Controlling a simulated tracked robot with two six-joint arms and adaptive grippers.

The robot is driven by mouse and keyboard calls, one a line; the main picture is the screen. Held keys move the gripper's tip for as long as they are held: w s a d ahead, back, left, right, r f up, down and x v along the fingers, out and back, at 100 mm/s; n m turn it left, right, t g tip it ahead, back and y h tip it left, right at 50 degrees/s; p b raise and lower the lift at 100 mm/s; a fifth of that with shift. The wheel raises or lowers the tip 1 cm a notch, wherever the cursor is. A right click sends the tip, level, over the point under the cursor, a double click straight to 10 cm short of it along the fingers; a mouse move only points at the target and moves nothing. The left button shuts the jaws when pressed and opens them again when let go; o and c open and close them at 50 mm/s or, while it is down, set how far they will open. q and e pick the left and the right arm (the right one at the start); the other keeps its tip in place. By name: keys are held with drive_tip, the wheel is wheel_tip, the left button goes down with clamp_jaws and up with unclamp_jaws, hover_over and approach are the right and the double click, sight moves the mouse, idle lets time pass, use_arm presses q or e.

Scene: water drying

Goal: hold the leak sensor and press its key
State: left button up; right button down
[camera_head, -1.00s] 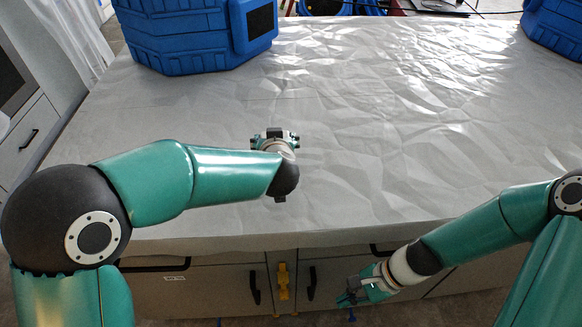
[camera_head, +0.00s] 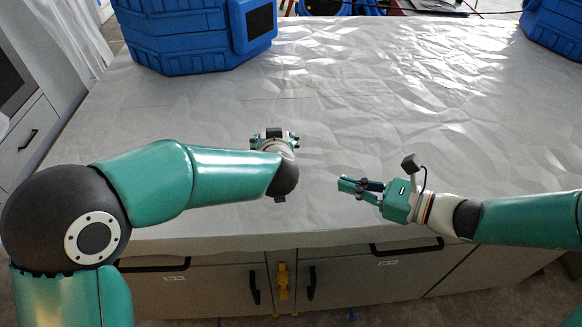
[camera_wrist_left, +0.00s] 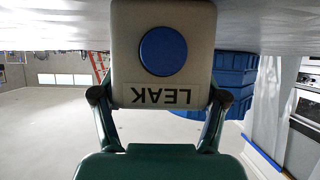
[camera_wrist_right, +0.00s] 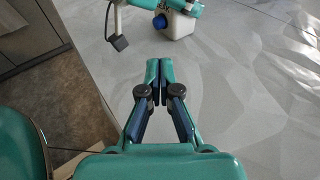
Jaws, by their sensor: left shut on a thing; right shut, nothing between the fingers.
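The leak sensor (camera_wrist_left: 117,45) is a pale box with a round blue key (camera_wrist_left: 163,51) and the word LEAK, upside down in the left wrist view. My left gripper (camera_wrist_left: 160,105) is shut on it. In the head view the left gripper (camera_head: 275,140) is over the table and its arm hides most of the sensor. In the right wrist view the sensor (camera_wrist_right: 178,24) shows at the top, with its blue key (camera_wrist_right: 160,21) at its left side. My right gripper (camera_head: 345,184) is shut and empty, to the right of and nearer than the sensor, apart from it.
A pale crumpled sheet (camera_head: 400,120) covers the table, with free room at the right. A blue case (camera_head: 190,40) stands at the back left and another blue case (camera_head: 555,25) at the back right. Drawers with dark handles (camera_head: 311,283) are below the front edge.

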drive_tip(key=x, duration=1.3)
drive_tip(key=shift+w+a, duration=0.2)
drive_tip(key=shift+a, duration=0.1)
drive_tip(key=shift+w+a+f, duration=0.1)
use_arm(q)
drive_tip(key=shift+d, duration=0.1)
use_arm(e)
drive_tip(key=shift+w+a+f, duration=0.1)
drive_tip(key=shift+w+a, duration=0.25)
drive_tip(key=shift+w, duration=0.45)
use_arm(q)
drive_tip(key=shift+s+d, duration=0.1)
drive_tip(key=shift+d, duration=0.05)
drive_tip(key=shift+f, duration=0.1)
use_arm(e)
drive_tip(key=shift+d, duration=0.1)
use_arm(q)
drive_tip(key=shift+a, duration=0.25)
use_arm(e)
drive_tip(key=v, duration=1.4)
drive_tip(key=shift+s, duration=0.1)
